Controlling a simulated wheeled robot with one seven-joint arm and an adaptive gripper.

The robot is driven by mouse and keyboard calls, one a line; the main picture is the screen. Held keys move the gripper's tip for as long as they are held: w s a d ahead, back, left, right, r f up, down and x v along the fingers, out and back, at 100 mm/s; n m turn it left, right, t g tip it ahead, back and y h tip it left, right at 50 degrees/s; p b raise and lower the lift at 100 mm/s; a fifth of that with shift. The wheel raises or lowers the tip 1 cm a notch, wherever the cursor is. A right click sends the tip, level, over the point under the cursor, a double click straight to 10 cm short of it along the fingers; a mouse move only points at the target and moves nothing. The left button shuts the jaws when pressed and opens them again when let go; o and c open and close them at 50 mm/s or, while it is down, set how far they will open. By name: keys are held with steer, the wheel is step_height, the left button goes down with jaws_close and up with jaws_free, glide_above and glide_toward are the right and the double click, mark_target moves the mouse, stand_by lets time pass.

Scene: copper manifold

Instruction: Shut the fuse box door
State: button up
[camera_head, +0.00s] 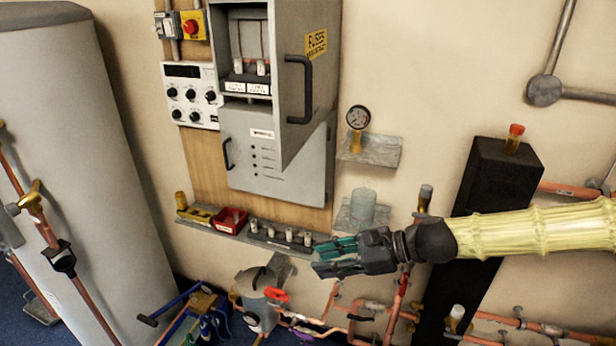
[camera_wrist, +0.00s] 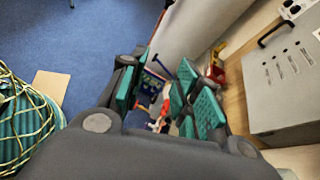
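The fuse box (camera_head: 243,50) is at the top centre of the head view, with its upper compartment uncovered and white fuses inside. Its grey door (camera_head: 304,110) stands open, swung out from the right side. The door carries a yellow FUSES label (camera_head: 316,42) and a black bar handle (camera_head: 300,90). My gripper (camera_head: 324,257) is below and to the right of the door, apart from it, pointing left. In the wrist view its green-padded fingers (camera_wrist: 157,88) are apart with nothing held between them. The door is not clearly seen in the wrist view.
A lower grey panel (camera_head: 270,172) with its own handle is under the fuse box. A shelf (camera_head: 262,240) with a red bin (camera_head: 230,220) and fuses is near my gripper. A glass jar (camera_head: 363,205), gauge (camera_head: 357,118) and black column (camera_head: 497,185) stand right. Copper pipes run below.

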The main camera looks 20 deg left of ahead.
steer(key=w+d+r+m+y+p, duration=0.1)
steer(key=w+r+y, duration=0.15)
steer(key=r, duration=1.45)
steer(key=g+y+p, duration=0.1)
steer(key=g+y, duration=0.1)
glide_toward(308, 114)
step_height(308, 114, up, 4)
steer(key=a+p, duration=0.1)
steer(key=a, duration=0.2)
steer(key=s+a+p, duration=0.1)
steer(key=a, duration=0.2)
steer(key=a+p, duration=0.2)
steer(key=a, duration=0.2)
steer(key=shift+s, duration=0.15)
steer(key=shift+c, duration=0.5)
steer(key=shift+d, duration=0.1)
jaws_close()
